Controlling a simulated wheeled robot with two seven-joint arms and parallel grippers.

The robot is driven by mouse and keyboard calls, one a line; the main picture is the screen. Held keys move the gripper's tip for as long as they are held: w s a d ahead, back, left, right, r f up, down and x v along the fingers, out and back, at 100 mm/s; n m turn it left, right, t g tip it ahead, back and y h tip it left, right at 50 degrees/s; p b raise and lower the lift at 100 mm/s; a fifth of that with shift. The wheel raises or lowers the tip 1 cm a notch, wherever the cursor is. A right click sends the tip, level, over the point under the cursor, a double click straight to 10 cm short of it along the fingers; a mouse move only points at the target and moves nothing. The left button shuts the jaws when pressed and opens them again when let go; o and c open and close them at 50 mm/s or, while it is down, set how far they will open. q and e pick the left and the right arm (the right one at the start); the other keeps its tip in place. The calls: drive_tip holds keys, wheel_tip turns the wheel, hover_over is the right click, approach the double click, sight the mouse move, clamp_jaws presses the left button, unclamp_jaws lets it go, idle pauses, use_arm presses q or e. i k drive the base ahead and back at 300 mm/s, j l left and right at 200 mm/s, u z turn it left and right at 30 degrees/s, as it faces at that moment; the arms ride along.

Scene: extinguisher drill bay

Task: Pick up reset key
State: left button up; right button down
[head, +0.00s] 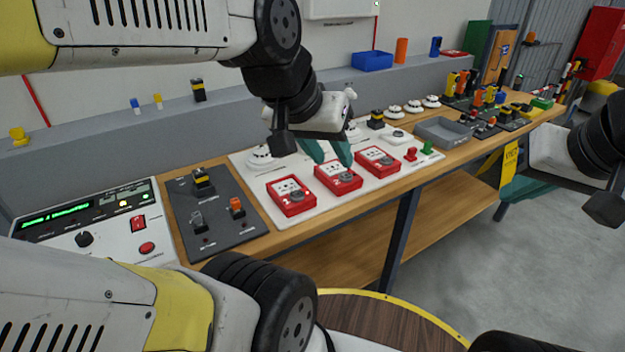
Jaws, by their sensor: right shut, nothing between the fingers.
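My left gripper (328,155) reaches over the white panel (335,207) from above. Its two teal fingers are apart and empty, just behind and above the middle red call point (338,178). Similar red call points stand to its left (291,195) and right (378,160). I cannot tell for certain which piece is the reset key. A small red piece (410,155) and a small green piece (427,147) stand at the panel's right end, right of the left gripper. My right gripper (523,189) is at the right, shut and empty, beyond the bench's front edge.
A control box (90,228) and a dark switch plate (225,228) lie left of the panel. A grey tray (442,132) and several dark plates with devices lie to the right. White domed alarms line the panel's back.

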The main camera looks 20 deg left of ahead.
sight(411, 151)
drive_tip(key=i+l+u, duration=0.1)
drive_tip(key=i, duration=0.35)
drive_tip(key=i+l+u, duration=0.15)
drive_tip(key=i+l, duration=0.2)
drive_tip(key=i, duration=0.15)
